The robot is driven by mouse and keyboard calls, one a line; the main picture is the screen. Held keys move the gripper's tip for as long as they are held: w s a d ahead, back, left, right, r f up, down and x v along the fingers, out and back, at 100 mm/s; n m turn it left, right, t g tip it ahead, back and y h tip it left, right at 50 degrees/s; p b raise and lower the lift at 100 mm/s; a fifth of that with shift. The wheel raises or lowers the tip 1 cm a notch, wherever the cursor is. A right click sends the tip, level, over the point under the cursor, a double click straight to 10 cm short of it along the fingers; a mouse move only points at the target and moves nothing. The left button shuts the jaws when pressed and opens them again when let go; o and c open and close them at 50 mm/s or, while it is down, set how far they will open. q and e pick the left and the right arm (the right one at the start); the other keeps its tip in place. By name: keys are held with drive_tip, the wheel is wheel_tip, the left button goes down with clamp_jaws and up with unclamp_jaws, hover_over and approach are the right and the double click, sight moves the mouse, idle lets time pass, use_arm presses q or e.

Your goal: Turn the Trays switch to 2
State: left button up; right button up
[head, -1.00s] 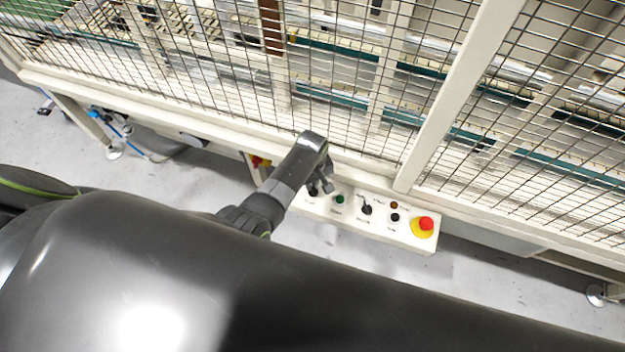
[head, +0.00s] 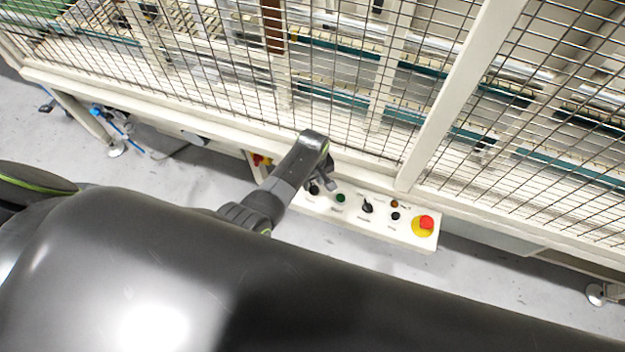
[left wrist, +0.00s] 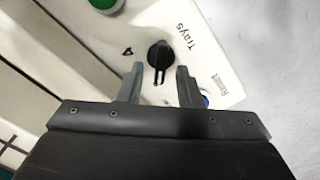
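The Trays switch is a black rotary knob (left wrist: 160,54) on a white control panel (head: 318,205), with the printed word Trays to its right in the left wrist view. Its pale line points down in that view, towards my gripper. A small mark left of it is unreadable. In the head view the knob (head: 314,189) sits near the panel's left part, below my gripper. My left gripper (left wrist: 160,84) is open, its fingertips apart on either side of the knob's lower end. I cannot tell whether they touch it. My right gripper is not in view.
The panel also holds a green button (head: 340,198), another black switch (head: 367,206), an amber light (head: 394,204), a black button (head: 395,217) and a red emergency stop (head: 427,222). A blue button (left wrist: 205,101) lies beside the right finger. Wire mesh fencing (head: 340,80) rises behind.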

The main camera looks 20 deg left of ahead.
sight(313, 183)
use_arm(q)
drive_tip(key=shift+r, duration=0.1)
drive_tip(key=shift+r, duration=0.3)
wheel_tip(313, 183, up, 17)
drive_tip(key=shift+f+p, duration=0.2)
drive_tip(key=shift+p, duration=0.2)
idle(0.4)
